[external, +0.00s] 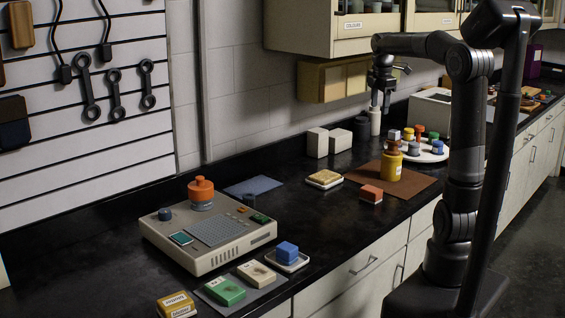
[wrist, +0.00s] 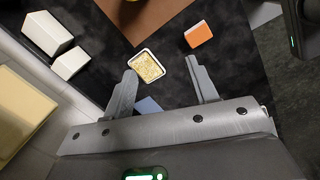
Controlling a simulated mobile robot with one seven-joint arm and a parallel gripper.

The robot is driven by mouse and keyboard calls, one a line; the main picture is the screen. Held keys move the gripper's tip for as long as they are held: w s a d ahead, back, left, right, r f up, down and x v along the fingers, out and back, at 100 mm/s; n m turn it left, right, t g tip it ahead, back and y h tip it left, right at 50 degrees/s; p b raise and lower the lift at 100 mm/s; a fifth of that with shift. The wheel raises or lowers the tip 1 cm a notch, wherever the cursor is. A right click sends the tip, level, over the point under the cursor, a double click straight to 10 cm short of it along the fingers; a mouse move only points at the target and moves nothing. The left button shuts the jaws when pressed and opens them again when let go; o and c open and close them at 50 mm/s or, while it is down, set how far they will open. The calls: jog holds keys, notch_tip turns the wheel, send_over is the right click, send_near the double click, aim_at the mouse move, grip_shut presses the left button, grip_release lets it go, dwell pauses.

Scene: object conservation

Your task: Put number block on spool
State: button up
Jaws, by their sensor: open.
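No block shows a readable number, so I cannot tell for sure which one is the number block. A small orange-red block (external: 371,193) sits on the black counter in front of the brown mat; it also shows in the wrist view (wrist: 198,36). A blue block (external: 288,251) sits on a small white dish at the front. An orange spool-like piece (external: 201,188) stands on the beige device; whether it is the spool is unclear. My gripper (external: 381,106) is open and empty, high above the counter near the wall; its spread fingers show in the wrist view (wrist: 160,68).
A yellow bottle (external: 391,163) stands on the brown mat (external: 413,183). A round white tray (external: 438,155) holds several small coloured pieces. White boxes (external: 317,143) stand by the wall below a wall cabinet (external: 335,80). A dish with a yellow slab (external: 324,178) lies mid-counter.

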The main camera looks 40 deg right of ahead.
jog(key=s+a+f+m+t, duration=0.1)
jog(key=s+a+f+m, duration=0.2)
jog(key=s+a, duration=0.3)
jog(key=s+a+f+m+t, duration=0.2)
jog(key=s+a+f+m, duration=0.1)
jog(key=s+a+m, duration=0.2)
jog(key=s+a+f+m+t+y, duration=0.1)
jog(key=s+a+f+m, duration=0.1)
jog(key=s+a+m, duration=0.3)
jog(key=s+a, duration=0.1)
jog(key=a, duration=0.3)
jog(key=shift+s+a+f+t, duration=0.3)
jog(key=shift+s+f, duration=0.05)
jog(key=shift+f, duration=0.05)
